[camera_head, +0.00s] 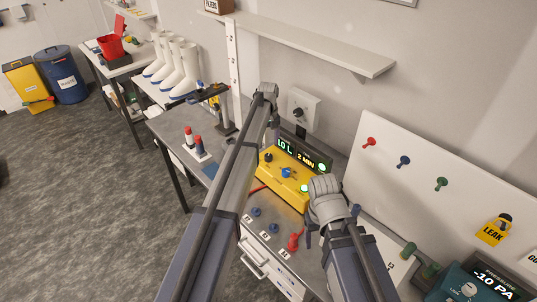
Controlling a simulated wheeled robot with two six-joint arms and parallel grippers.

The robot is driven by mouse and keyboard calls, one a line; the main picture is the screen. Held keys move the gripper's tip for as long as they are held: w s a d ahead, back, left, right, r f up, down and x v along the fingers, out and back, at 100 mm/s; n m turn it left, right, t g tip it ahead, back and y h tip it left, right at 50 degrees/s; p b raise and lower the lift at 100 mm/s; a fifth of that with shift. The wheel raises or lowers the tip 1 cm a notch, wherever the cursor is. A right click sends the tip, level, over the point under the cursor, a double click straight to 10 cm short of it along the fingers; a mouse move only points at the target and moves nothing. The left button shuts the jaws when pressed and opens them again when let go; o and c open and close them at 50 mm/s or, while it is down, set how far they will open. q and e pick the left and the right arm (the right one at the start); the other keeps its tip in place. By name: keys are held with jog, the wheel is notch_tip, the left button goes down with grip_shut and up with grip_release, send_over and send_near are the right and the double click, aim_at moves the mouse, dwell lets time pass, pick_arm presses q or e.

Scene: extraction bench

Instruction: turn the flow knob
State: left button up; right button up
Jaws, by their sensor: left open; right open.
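A yellow control box (274,182) stands on the bench, with lit displays reading "1.0 L" (285,146) and "2 MIN" (306,160). Its front has a black knob (268,157), a blue knob (287,173) and a lit green button (304,188). I cannot tell which is the flow knob. My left gripper (275,122) is open above the box's left side, partly hidden by my arm. My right gripper (318,222) is open just right of the box, its fingertips unclear. I see neither gripper touching a knob.
A wall dial (299,112) is behind the box. Blue pegs (256,212) and a red piece (293,242) sit at the bench front. A rack with red-topped bottles (198,146) is left. A pressure unit (470,288) and white board (440,165) are right.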

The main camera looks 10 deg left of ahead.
aim_at(269, 156)
pick_arm(q)
notch_tip(269, 156, down, 8)
jog(key=b, duration=0.7)
jog(key=shift+r, duration=0.2)
grip_shut()
